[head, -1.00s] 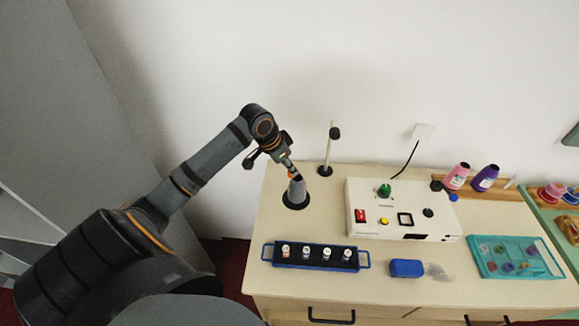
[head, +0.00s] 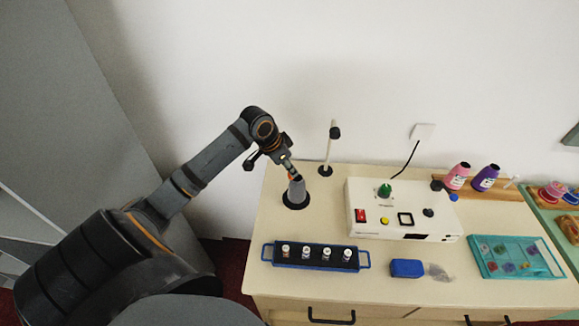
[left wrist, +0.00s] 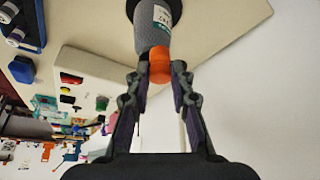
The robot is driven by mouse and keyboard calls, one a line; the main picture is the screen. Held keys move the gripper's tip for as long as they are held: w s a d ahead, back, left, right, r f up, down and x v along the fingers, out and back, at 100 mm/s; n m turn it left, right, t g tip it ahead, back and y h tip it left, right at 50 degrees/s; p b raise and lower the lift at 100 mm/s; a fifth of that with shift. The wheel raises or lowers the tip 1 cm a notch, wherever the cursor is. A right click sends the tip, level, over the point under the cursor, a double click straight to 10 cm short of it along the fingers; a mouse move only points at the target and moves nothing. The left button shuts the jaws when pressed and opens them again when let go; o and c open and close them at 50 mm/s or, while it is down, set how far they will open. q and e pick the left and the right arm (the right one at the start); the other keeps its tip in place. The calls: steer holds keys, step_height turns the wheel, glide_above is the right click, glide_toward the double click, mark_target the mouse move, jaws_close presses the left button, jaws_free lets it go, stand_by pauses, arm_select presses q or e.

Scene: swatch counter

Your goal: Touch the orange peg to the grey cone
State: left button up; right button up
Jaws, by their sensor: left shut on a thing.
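The grey cone (head: 296,194) stands upright on a dark round base at the left of the counter. It also shows at the top of the left wrist view (left wrist: 152,36), with a white label on its side. My left gripper (head: 291,172) is right at the cone's top in the head view. In the left wrist view its fingertips (left wrist: 160,72) are shut on the orange peg (left wrist: 158,62). The peg overlaps the cone's narrow end there; I cannot tell for sure whether they touch. My right gripper is not in view.
A blue rack (head: 268,254) with several small vials stands in front of the cone. A white control box (head: 395,215) is to the right, and a thin post (head: 328,150) stands behind. A blue block (head: 406,268) and a teal tray (head: 490,266) lie farther right.

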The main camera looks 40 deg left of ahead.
arm_select(q)
steer(key=shift+s+f+p, duration=0.1)
steer(key=shift+f+p, duration=0.1)
steer(key=shift+p, duration=0.15)
stand_by(1.5)
steer(key=shift+r, duration=0.1)
step_height(320, 180, up, 5)
steer(key=p, duration=0.5)
steer(key=shift+p, duration=0.4)
